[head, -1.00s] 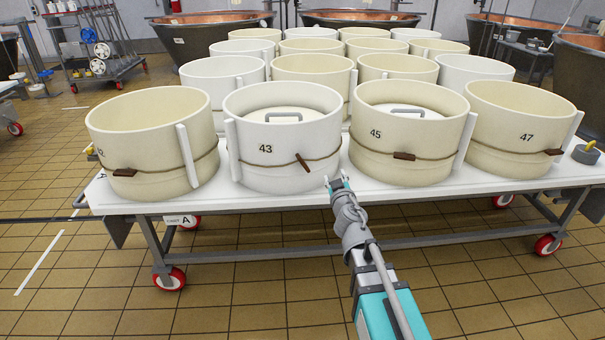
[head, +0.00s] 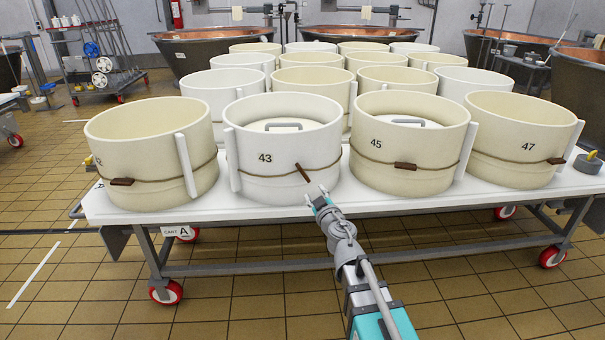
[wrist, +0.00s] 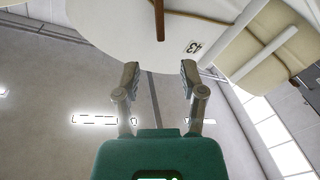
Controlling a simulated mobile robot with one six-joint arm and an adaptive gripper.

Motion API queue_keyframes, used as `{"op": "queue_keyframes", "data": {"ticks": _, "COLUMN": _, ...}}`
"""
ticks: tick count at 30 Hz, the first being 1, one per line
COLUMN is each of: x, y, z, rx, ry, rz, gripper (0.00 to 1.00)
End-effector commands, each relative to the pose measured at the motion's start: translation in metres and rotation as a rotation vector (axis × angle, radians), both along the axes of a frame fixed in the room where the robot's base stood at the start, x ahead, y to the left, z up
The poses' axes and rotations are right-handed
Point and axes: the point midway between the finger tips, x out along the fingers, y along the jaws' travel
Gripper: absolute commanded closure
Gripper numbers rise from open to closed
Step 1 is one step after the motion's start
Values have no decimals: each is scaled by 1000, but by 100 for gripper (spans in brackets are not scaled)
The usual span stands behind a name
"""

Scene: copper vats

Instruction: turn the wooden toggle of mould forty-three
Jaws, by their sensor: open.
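Mould forty-three (head: 270,160) is a white round mould at the front of the cart, with its number on its face and a lid with a grey handle inside. A brown cord (head: 265,178) runs around it. Its wooden toggle (head: 303,173) sits on the cord, tilted, its upper end to the left. My gripper (head: 316,193) is just in front of the toggle, slightly lower and to the right. In the wrist view the toggle (wrist: 159,18) shows at the top, beyond the gap between my open, empty fingers (wrist: 159,78). No contact with the toggle shows.
Mould 45 (head: 410,155) stands close on the right, a cream mould (head: 150,155) on the left, mould 47 (head: 520,145) at far right. White slats stand upright between them. The white cart top (head: 400,205) has a narrow bare strip in front. Copper vats (head: 215,35) stand behind.

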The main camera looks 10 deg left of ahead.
Motion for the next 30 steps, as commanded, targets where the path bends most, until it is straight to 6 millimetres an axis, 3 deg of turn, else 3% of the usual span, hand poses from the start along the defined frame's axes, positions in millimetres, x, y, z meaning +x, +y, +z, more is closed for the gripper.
{"op": "queue_keyframes", "data": {"ticks": 21, "x": 91, "y": 46, "z": 0, "rx": 0, "ry": 0, "rz": 0, "gripper": 47}}
{"op": "queue_keyframes", "data": {"ticks": 30, "x": 113, "y": 58, "z": 0, "rx": 0, "ry": 1, "rz": -1, "gripper": 47}}
